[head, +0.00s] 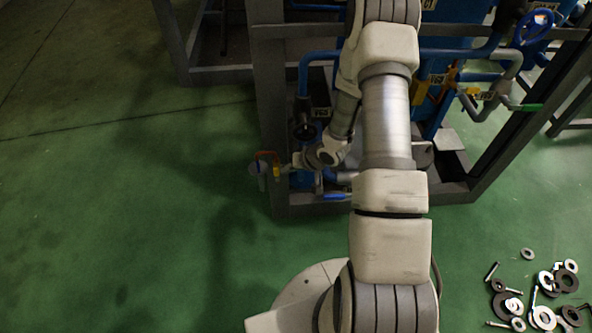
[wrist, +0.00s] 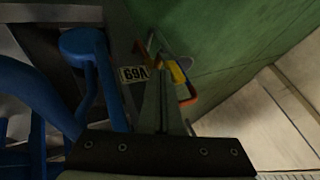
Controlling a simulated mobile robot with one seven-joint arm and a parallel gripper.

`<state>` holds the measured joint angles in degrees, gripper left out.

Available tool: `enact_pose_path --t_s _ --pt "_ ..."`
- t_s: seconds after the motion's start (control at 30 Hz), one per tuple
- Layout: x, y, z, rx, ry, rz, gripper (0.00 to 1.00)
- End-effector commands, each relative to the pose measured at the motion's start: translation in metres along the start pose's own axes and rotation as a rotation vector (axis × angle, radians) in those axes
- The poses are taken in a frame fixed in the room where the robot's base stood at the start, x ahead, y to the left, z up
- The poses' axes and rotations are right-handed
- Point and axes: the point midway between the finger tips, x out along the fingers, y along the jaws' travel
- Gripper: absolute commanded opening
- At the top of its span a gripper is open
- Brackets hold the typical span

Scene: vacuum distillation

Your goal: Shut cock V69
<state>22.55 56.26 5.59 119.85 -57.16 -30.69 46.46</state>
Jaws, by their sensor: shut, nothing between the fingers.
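The V69 tag (wrist: 134,74) shows upside down in the wrist view, just left of my fingers. Cock V69 appears to be the small valve beside it, with a yellow part (wrist: 178,73) and a bent red-orange handle (wrist: 188,98). In the head view the handle (head: 268,154) stands at the frame's left corner post. My gripper (wrist: 158,68) is shut and empty, its fingers pointing toward the valve. The fingers partly hide the valve, and I cannot tell whether they touch it. In the head view my gripper (head: 286,168) is small and dark beside the handle.
Blue pipes (wrist: 92,75) run close to the left of my fingers. The grey steel frame (head: 272,120) surrounds the pipework. A blue lever (head: 337,196) sits low nearby. Green floor (head: 120,190) is clear to the left; loose rings and bolts (head: 540,305) lie at lower right.

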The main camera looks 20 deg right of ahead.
Motion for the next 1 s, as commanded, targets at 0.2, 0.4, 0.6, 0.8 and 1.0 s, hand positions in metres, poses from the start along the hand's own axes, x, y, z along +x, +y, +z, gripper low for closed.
enact_pose_path --t_s 0.2,0.4,0.6,0.8,1.0 --pt "0.000 -0.001 0.000 0.001 0.000 0.001 0.00" --pt "-0.001 -0.003 -0.001 0.001 0.000 0.000 0.00" --pt "0.000 -0.011 -0.003 0.002 0.000 -0.001 0.00" --pt "0.001 -0.011 -0.002 0.000 0.001 0.000 0.00" --pt "0.001 -0.011 -0.002 0.000 0.001 0.000 0.00"
